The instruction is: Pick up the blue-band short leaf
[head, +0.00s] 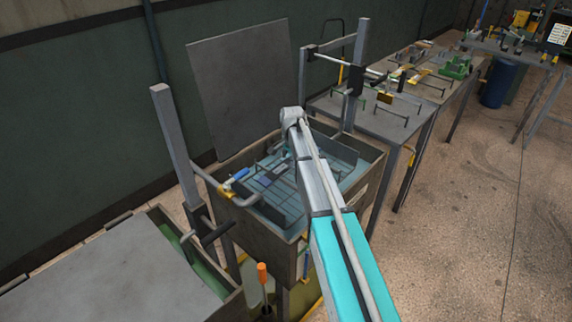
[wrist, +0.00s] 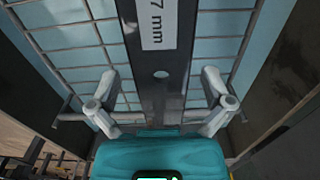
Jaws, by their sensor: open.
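In the wrist view my gripper (wrist: 162,104) is open, its two fingers standing apart on either side of a dark grey flat bar, probably a leaf (wrist: 160,100). The bar has a round hole and a white label (wrist: 158,22) reading "7 mm", partly cut off at the top. No blue band shows on the visible part of it. Whether the fingers touch the bar I cannot tell. In the head view my arm reaches over an open tank (head: 258,232), and my gripper is hidden there. A small blue piece (head: 240,173) shows at the tank's left side.
The tank holds a wire grid (wrist: 75,35) over a pale blue bottom, with dark walls close on the right in the wrist view. A raised lid (head: 240,85) stands behind it. Posts flank it. A table with racks (head: 372,122) stands to the right; floor is clear beyond.

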